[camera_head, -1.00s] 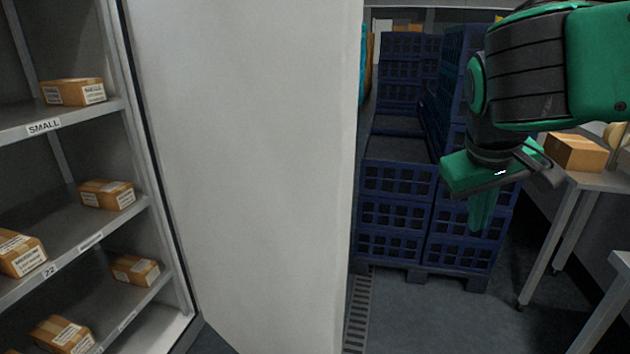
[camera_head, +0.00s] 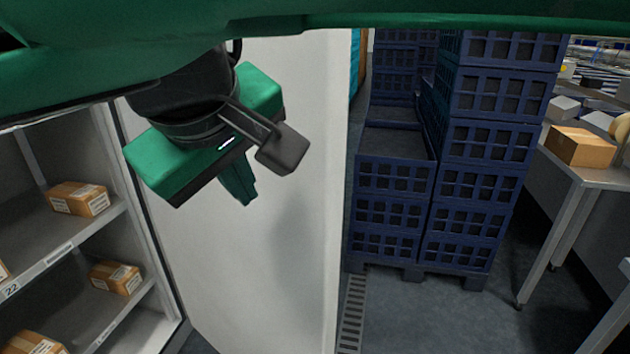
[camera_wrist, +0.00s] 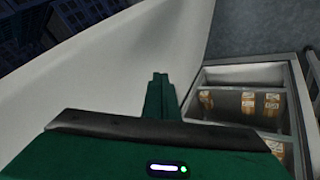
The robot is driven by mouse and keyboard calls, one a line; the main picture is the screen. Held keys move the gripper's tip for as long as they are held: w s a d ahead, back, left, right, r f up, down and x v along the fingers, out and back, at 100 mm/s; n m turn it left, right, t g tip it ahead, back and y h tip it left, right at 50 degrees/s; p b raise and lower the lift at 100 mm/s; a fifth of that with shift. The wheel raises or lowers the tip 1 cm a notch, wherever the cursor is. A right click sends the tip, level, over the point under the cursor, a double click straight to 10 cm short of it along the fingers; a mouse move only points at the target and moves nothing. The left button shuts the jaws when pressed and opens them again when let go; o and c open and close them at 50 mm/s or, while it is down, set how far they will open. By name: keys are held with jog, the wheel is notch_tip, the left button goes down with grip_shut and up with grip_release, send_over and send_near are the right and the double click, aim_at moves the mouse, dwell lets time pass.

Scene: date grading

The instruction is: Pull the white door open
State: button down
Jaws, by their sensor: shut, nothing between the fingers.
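The white door (camera_head: 255,265) stands open beside the shelf cabinet in the head view, its broad inner face towards me. It also shows in the wrist view (camera_wrist: 115,65), running across the upper left. No handle shows on the faces in view. My gripper (camera_head: 243,195) is shut and empty in front of the door's upper part. In the wrist view my shut fingers (camera_wrist: 160,92) point towards the door's inner face; whether they touch it I cannot tell. My arm hides the top of the door and the cabinet.
The cabinet's shelves (camera_head: 80,243) hold several small cartons, at the left. Stacked dark blue crates (camera_head: 487,150) stand on a pallet right of the door. A table (camera_head: 590,180) with a carton (camera_head: 580,147) is at the far right. Floor between is clear.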

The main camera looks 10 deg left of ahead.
send_near(279, 209)
notch_tip(279, 209, down, 4)
jog(key=a, duration=0.2)
jog(key=w+d, duration=0.1)
jog(key=w, duration=0.1)
jog(key=shift+w+d+r, duration=0.15)
jog(key=shift+w+d, duration=0.15)
jog(key=shift+d, duration=0.05)
